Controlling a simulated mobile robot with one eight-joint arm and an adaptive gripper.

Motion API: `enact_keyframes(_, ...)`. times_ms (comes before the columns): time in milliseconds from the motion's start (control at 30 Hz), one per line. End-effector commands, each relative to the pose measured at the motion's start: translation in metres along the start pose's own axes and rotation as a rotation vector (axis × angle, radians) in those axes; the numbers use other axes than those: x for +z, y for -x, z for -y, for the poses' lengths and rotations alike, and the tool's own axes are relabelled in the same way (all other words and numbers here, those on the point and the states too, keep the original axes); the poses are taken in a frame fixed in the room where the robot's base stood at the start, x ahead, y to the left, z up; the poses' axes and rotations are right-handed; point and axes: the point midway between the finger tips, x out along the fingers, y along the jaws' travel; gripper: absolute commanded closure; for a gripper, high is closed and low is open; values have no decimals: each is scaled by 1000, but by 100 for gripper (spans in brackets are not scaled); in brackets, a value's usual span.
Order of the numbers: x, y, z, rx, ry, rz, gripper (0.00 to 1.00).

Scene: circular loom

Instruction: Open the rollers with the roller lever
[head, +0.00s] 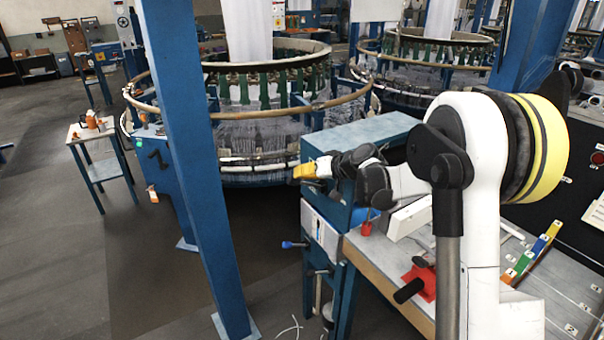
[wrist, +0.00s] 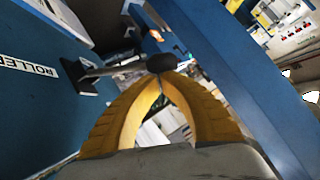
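The roller lever (wrist: 118,70) is a grey bar ending in a dark rounded knob (wrist: 162,62). In the wrist view it reaches rightward from a dark mount on a blue panel marked "ROLLER" (wrist: 28,66). My gripper (wrist: 160,76) has yellow fingers whose tips come together just below the knob. The tips look shut and touch or nearly touch the knob; I cannot tell whether any of it is between them. In the head view my gripper (head: 304,170) is at the left side of the blue cabinet (head: 372,132). I cannot make out the roller lever there.
A blue post (head: 195,150) stands left of my gripper. The circular loom (head: 265,120) is behind. A workbench (head: 375,262) with a red clamp (head: 420,282) is below my arm. A blue-knobbed handle (head: 292,245) sticks out lower down.

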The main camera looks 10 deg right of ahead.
Motion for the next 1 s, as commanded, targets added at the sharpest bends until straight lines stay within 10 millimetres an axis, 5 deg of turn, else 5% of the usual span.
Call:
enact_keyframes(533, 16, -10, 6, 75, 117, 2, 100)
enact_keyframes(1000, 58, -39, 5, 300, 457, 1, 100)
